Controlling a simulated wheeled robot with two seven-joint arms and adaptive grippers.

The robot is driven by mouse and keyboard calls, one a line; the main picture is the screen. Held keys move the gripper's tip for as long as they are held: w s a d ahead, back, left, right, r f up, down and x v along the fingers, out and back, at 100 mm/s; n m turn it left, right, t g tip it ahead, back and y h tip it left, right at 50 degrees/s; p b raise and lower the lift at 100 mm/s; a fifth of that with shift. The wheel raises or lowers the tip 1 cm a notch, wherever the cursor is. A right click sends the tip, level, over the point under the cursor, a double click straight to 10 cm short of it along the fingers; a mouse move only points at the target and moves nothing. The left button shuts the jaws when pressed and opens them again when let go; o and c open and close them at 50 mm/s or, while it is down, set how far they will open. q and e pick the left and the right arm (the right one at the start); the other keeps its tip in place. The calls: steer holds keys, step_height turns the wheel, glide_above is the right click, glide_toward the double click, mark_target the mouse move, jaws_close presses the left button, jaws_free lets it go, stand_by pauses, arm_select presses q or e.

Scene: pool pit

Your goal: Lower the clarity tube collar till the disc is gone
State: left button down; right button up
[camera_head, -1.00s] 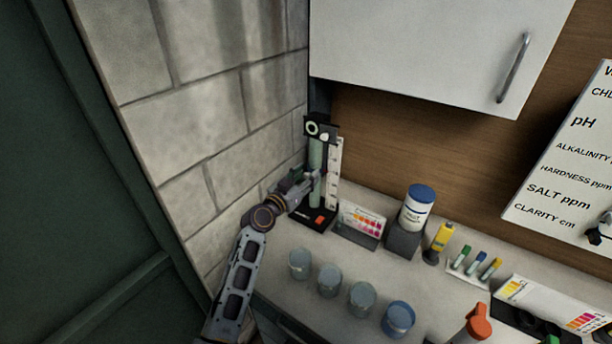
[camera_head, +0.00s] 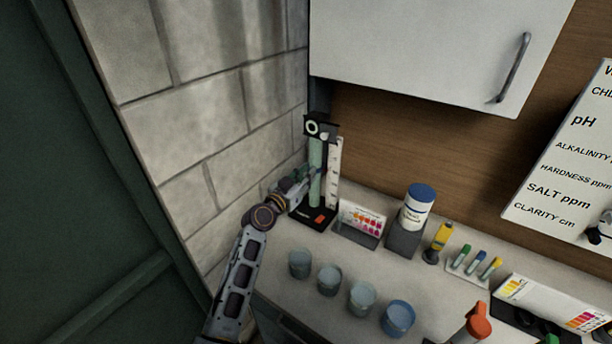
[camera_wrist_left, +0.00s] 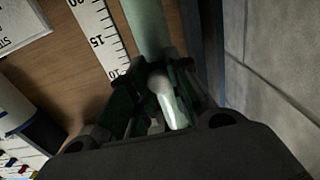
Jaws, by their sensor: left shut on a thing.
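The clarity tube (camera_head: 315,158) stands upright at the back corner of the counter, pale green, on a black base (camera_head: 318,216). A white scale strip (camera_head: 334,172) runs beside it. My left gripper (camera_head: 304,177) is at the tube's left side, around the lower half of it. In the left wrist view my left gripper (camera_wrist_left: 160,92) is shut on a pale rounded piece (camera_wrist_left: 172,100) in front of the tube (camera_wrist_left: 148,30); it appears to be part of the collar. The rest of the collar is hidden by the fingers. I cannot make out the disc. My right gripper is not in view.
A colour chart stand (camera_head: 359,224) and a blue-lidded tub (camera_head: 417,207) stand right of the tube. Several cups, including one blue cup (camera_head: 398,318), line the counter front. A block wall (camera_head: 225,130) is close on the left. A white cabinet (camera_head: 430,50) hangs above.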

arm_select(q)
steer(key=shift+f, duration=0.15)
step_height(320, 180, down, 5)
steer(key=b, duration=0.4)
steer(key=shift+b, duration=0.35)
steer(key=c, duration=1.3)
jaws_free()
steer(key=shift+r, duration=0.2)
steer(key=shift+s+a, duration=0.1)
steer(key=shift+s, duration=0.05)
steer(key=shift+v, duration=5.85)
